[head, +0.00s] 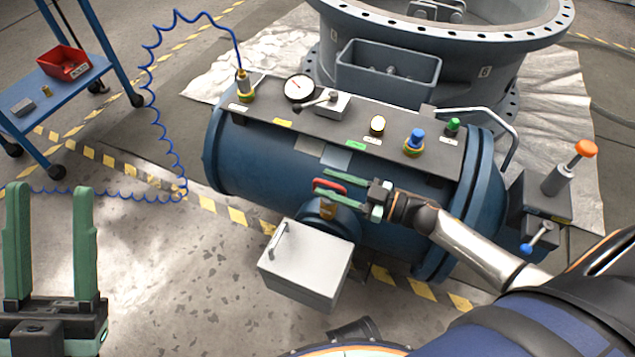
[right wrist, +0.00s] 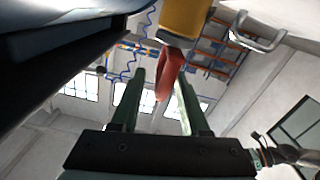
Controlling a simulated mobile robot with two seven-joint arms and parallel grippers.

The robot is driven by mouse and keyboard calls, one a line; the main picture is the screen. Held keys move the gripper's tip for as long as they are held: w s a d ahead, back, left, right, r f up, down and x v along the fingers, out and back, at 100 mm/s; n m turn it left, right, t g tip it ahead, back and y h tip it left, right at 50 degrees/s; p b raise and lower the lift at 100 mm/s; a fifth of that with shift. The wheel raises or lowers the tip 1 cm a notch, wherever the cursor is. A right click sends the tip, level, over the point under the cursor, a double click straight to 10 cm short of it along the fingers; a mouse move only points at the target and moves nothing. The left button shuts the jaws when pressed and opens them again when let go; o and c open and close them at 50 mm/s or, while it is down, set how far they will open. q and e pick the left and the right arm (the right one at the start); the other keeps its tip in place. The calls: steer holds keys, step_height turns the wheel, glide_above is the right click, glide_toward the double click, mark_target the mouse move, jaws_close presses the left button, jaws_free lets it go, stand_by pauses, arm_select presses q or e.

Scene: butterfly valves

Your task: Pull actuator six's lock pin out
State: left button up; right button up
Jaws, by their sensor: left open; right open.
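The actuator (head: 240,160) is a big blue cylinder lying on the floor; I read no number on it. A red tab (head: 332,184), seemingly the lock pin's handle, shows above a small orange-yellow block (head: 328,210) at its front. In the right wrist view the red tab (right wrist: 167,76) hangs between the fingers, with the yellow block (right wrist: 185,18) at its base. My right gripper (head: 322,183) is open around the tab, with gaps at both sides. The pin's shaft is hidden. My left gripper (head: 50,205) is open and empty, at the far left over the floor.
A grey box (head: 305,262) juts out below the tab. A panel (head: 290,122) with a gauge (head: 300,89) and knobs tops the cylinder. A blue coiled hose (head: 163,130) hangs left. A cart (head: 60,85) and hand pump (head: 560,178) flank it. Floor at lower left is free.

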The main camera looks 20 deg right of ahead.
mark_target(318, 179)
steer(key=shift+b+x, duration=0.3)
steer(key=shift+x, duration=1.45)
jaws_close()
steer(key=shift+d, duration=0.15)
